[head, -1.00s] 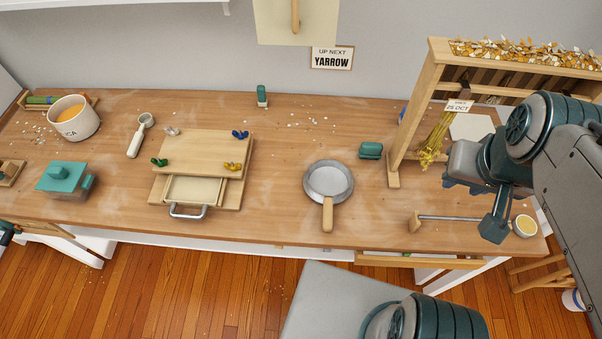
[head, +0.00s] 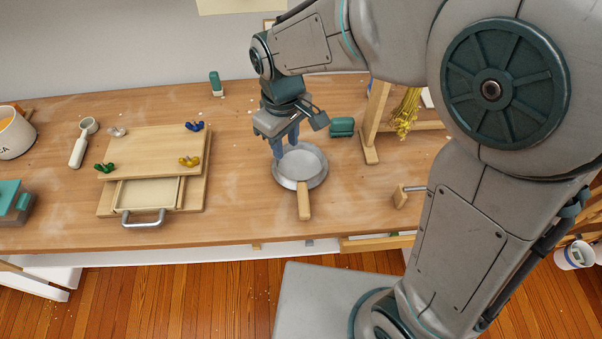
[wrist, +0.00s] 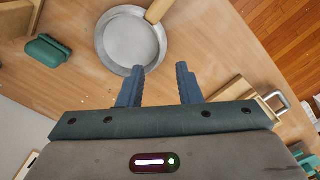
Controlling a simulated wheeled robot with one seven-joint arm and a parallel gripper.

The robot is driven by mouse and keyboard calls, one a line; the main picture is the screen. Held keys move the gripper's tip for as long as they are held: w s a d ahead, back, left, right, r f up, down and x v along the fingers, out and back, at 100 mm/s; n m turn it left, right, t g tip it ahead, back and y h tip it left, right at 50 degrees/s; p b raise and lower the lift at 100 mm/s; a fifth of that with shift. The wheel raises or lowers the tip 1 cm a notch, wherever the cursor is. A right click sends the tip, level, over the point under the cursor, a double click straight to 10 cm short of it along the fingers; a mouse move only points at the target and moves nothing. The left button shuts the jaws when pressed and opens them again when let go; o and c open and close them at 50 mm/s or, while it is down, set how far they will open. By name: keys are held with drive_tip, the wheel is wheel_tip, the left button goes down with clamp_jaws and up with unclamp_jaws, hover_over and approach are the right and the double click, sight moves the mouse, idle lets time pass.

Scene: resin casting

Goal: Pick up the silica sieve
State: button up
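The silica sieve (head: 312,162) is a round grey metal pan shape with a straight wooden handle (head: 304,202). It lies flat on the bench, handle toward the front edge. In the wrist view the sieve (wrist: 128,42) is at the upper left, its handle running off the top edge. My gripper (head: 284,152) points down over the sieve's left rim in the head view. In the wrist view my gripper (wrist: 160,68) has its two blue fingers spread apart with nothing between them. The left finger's tip overlaps the sieve's rim; I cannot tell how high it is above it.
A wooden press with coloured wing nuts and a metal-handled drawer (head: 150,160) stands to the left. A teal block (head: 342,127) and a wooden rack upright (head: 376,120) stand right of the sieve. A white scoop (head: 84,142) lies farther left. Bench surface between press and sieve is clear.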

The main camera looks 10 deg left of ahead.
hover_over(288, 178)
wheel_tip(288, 178, down, 8)
drive_tip(key=shift+f, duration=0.1)
drive_tip(key=shift+d+f, duration=0.2)
drive_tip(key=shift+f, duration=2.45)
clamp_jaws()
